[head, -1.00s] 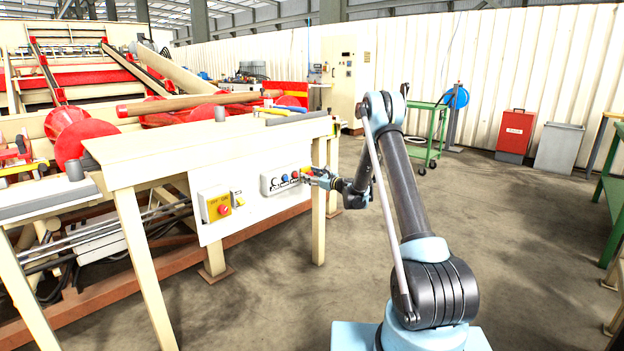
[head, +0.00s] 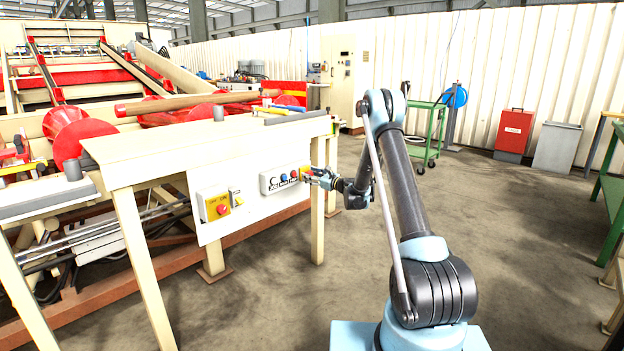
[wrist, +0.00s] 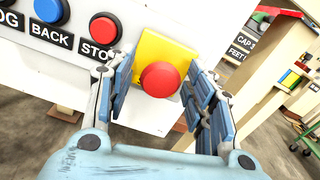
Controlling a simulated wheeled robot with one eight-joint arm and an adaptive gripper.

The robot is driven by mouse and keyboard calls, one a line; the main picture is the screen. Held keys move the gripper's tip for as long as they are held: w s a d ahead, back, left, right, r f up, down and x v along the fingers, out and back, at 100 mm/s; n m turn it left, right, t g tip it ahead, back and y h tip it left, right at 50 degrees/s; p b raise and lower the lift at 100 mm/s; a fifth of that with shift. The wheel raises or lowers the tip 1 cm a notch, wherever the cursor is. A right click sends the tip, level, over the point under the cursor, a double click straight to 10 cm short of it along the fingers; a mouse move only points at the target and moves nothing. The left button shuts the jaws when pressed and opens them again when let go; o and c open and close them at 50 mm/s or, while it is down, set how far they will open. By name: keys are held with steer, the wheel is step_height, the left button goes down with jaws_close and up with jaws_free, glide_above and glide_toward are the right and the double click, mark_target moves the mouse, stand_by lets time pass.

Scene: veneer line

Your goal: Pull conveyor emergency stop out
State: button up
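A red mushroom-head stop button (wrist: 160,79) on a yellow housing (wrist: 158,48) fills the middle of the wrist view. In the head view the yellow housing (head: 305,170) is small, at the right end of the white control panel. My gripper (wrist: 160,95) is open, with one blue-padded finger to each side of the red button. A gap shows between each finger and the button, and nothing is held. The head view shows my gripper (head: 320,178) close in front of the panel's right end. How far the fingertips reach past the button is hard to tell.
Blue (wrist: 48,9) and red (wrist: 104,29) buttons labelled BACK and STOP sit just left of the housing. Another yellow box with a red button (head: 223,210) is farther left on the panel. A cream table leg (head: 318,205) stands close to the right. Open floor lies on the right.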

stand_by(0.3)
steer(key=v, duration=1.2)
